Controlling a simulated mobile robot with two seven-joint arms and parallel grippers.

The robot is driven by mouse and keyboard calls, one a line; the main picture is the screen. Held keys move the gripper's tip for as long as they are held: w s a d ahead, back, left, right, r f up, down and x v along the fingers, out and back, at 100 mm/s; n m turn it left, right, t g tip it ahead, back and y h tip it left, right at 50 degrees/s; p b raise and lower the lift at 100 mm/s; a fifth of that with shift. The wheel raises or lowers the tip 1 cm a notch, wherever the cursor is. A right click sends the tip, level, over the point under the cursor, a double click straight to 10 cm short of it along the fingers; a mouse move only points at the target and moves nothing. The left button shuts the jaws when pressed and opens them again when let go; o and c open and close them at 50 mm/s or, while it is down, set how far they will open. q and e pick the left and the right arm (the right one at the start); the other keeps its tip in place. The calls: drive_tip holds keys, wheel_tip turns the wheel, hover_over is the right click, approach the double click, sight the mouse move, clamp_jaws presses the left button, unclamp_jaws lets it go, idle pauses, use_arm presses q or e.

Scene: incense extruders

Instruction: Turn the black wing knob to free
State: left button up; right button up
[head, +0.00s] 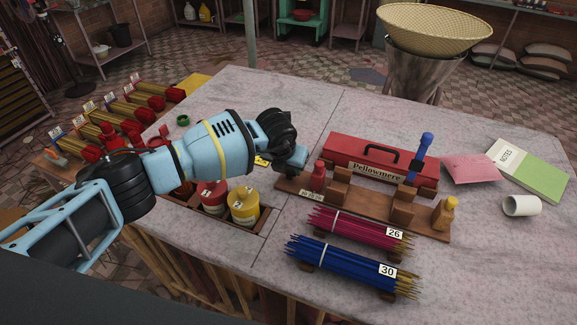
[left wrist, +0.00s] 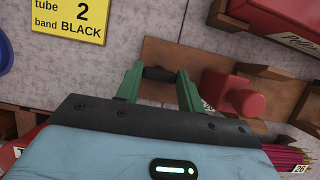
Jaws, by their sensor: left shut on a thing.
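The black wing knob (left wrist: 158,73) shows in the left wrist view as a dark bar over a brown wooden board (left wrist: 205,62). The two green fingers of my left gripper (left wrist: 158,88) stand on either side of it, closed on its ends. In the head view my left gripper (head: 291,168) reaches down at the left end of the wooden rack (head: 365,208) and hides the knob. A red knob or cap (left wrist: 235,92) sits beside the right finger. My right gripper is in neither view.
A yellow card reading "tube 2 band BLACK" (left wrist: 70,18) lies near the gripper. A red Pellowmere box (head: 385,150) stands behind the rack. Red and yellow canisters (head: 244,206) sit below my arm. Bundles of magenta (head: 350,228) and blue sticks (head: 340,262) lie in front.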

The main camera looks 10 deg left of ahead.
use_arm(q)
drive_tip(key=o, duration=1)
drive_tip(key=v, duration=0.7)
drive_tip(key=shift+r, duration=0.4)
drive_tip(key=shift+s, duration=0.1)
